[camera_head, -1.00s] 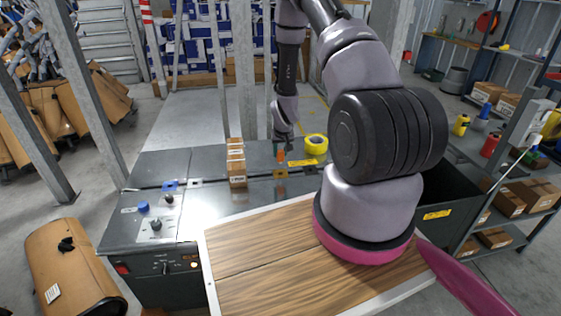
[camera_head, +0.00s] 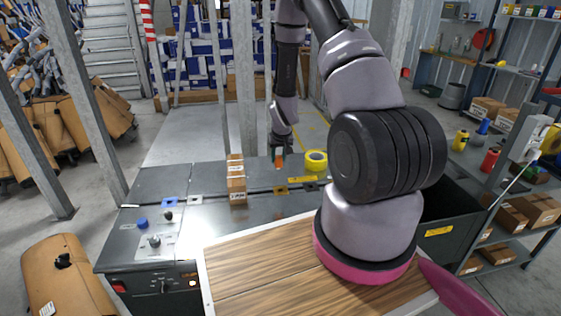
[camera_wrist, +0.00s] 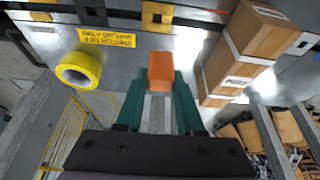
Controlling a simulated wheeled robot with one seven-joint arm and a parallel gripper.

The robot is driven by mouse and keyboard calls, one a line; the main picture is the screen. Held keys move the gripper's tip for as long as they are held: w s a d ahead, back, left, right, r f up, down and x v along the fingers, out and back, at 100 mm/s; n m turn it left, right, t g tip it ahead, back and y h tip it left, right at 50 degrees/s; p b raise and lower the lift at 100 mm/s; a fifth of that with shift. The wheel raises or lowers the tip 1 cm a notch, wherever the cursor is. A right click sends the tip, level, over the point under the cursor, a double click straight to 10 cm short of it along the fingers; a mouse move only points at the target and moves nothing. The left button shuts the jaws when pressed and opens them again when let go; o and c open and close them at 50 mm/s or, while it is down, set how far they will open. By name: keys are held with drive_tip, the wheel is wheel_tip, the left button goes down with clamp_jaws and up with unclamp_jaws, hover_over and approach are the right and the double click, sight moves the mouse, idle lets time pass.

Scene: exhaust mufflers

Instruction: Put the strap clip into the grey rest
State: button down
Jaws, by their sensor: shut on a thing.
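The strap clip is a small orange block (camera_head: 279,161), held upright at the tips of my gripper (camera_head: 281,150). In the wrist view the orange clip (camera_wrist: 161,72) sits between the two green fingers, which are shut on it. It hangs above the dark bench top, near a yellow rest (camera_head: 281,190). The grey rest (camera_head: 195,200) is a small pale frame on the bench, left of the stacked cartons, with a blue rest (camera_head: 169,202) beside it. My gripper is to the right of the grey rest and higher than it.
Stacked cartons (camera_head: 236,182) stand between my gripper and the grey rest. A yellow tape roll (camera_head: 316,160) lies right of the clip. A control panel with knobs (camera_head: 153,240) is at the bench's left. A wood-topped board (camera_head: 265,270) is in front.

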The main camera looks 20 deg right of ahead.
drive_tip(key=s+a+r+n, duration=0.1)
drive_tip(key=s+a+r, duration=0.1)
drive_tip(key=a+r, duration=0.55)
drive_tip(key=w+a+f, duration=0.3)
drive_tip(key=a+f, duration=0.1)
drive_tip(key=a, duration=0.4)
drive_tip(key=w+a+f+m, duration=0.1)
drive_tip(key=w+a+f, duration=0.2)
drive_tip(key=a, duration=0.6)
drive_tip(key=w+a+f, duration=0.3)
drive_tip(key=a+f, duration=0.3)
drive_tip(key=a, duration=0.2)
drive_tip(key=shift+w+a, duration=0.3)
drive_tip(key=shift+a, duration=0.05)
drive_tip(key=shift+f, duration=0.1)
drive_tip(key=shift+f, duration=2.75)
drive_tip(key=shift+f, duration=0.45)
